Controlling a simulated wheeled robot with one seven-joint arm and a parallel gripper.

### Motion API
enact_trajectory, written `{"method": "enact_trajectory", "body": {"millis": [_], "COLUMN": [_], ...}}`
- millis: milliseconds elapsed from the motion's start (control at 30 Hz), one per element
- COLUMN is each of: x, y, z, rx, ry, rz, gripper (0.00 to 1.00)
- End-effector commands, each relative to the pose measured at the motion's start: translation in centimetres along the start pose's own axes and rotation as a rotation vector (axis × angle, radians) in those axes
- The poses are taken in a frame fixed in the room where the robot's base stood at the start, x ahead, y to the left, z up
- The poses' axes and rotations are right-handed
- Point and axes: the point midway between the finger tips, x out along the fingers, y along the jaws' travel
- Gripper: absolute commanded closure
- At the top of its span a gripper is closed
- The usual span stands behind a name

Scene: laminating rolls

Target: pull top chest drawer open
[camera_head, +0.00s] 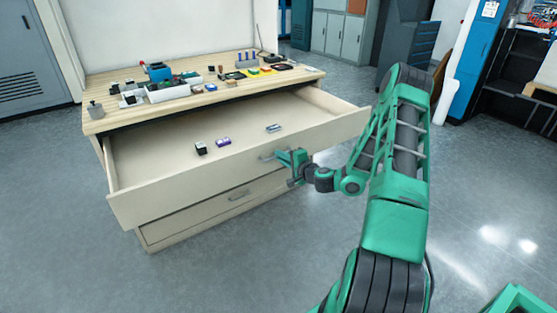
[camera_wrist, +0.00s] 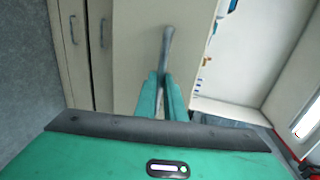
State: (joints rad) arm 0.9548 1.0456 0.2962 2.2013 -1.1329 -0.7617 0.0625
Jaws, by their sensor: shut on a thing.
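The chest (camera_head: 190,213) is cream with a light wooden top. Its top drawer (camera_head: 165,193) stands pulled far out, and several small items lie inside it. My gripper (camera_head: 283,158) is at the drawer's front, shut on the top drawer's handle (camera_head: 266,156). In the wrist view the grey handle (camera_wrist: 168,45) runs between the green fingers (camera_wrist: 161,95).
A lower drawer with a grey handle (camera_head: 239,194) is shut beneath. The chest's wooden top (camera_head: 110,118) carries a white tray (camera_head: 165,93), tools and small parts. Grey floor (camera_head: 220,270) in front is clear. Shelving (camera_head: 510,90) stands at the right.

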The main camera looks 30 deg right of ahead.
Motion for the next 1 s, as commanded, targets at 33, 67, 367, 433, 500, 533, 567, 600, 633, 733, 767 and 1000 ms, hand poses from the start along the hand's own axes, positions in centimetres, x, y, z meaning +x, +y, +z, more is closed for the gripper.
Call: {"method": "enact_trajectory", "body": {"millis": [33,67,367,433,500,533,567,600,633,733,767,1000], "x": [-0.2,-0.2,-0.3,-0.2,-0.2,-0.1,-0.1,-0.1,-0.1,-0.1,-0.2,-3.2], "y": [0.4,0.4,0.5,0.5,0.4,0.4,0.4,0.3,0.3,0.2,0.2,0.3], "z": [0.0,0.0,0.1,0.2,0.3,0.4,0.4,0.5,0.5,0.6,0.6,0.5], "rx": [0.001,0.002,0.001,0.001,0.000,0.000,0.000,0.000,0.000,0.000,0.000,0.004], "ry": [-0.001,-0.001,0.000,-0.001,-0.003,-0.003,-0.004,-0.004,-0.005,-0.005,-0.005,-0.004], "rz": [0.008,0.009,0.012,0.012,0.010,0.010,0.009,0.008,0.008,0.007,0.007,0.008], "gripper": [1.00,1.00,0.86,0.73,0.73,0.73,0.73,0.73,0.73,0.73,0.73,0.73]}}
